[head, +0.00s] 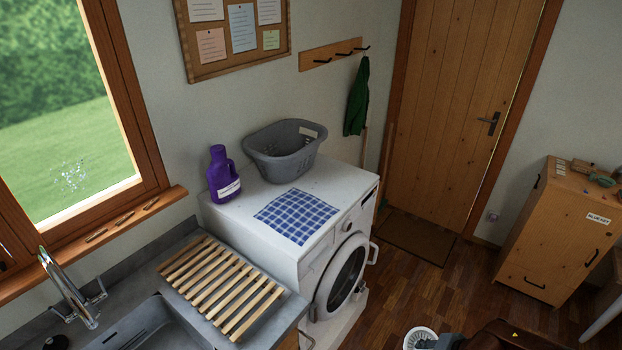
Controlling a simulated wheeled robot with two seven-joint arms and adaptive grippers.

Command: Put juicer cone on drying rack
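The drying rack (222,288) is a set of pale wooden slats lying flat on the grey counter, between the sink and the washing machine. No item lies on it. A white, round, ribbed piece (409,337), which looks like the juicer cone, shows at the bottom edge, right of the washing machine. My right gripper (427,344) is dark and overlaps it, appearing shut on it above the floor; the frame edge cuts off part of both. My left gripper is not in view.
A grey sink (150,328) with a tap (70,290) is left of the rack. The washing machine (270,255) bears a purple bottle (221,175), a grey basket (285,152) and a blue checked cloth (297,216). A wooden cabinet (555,235) stands at right.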

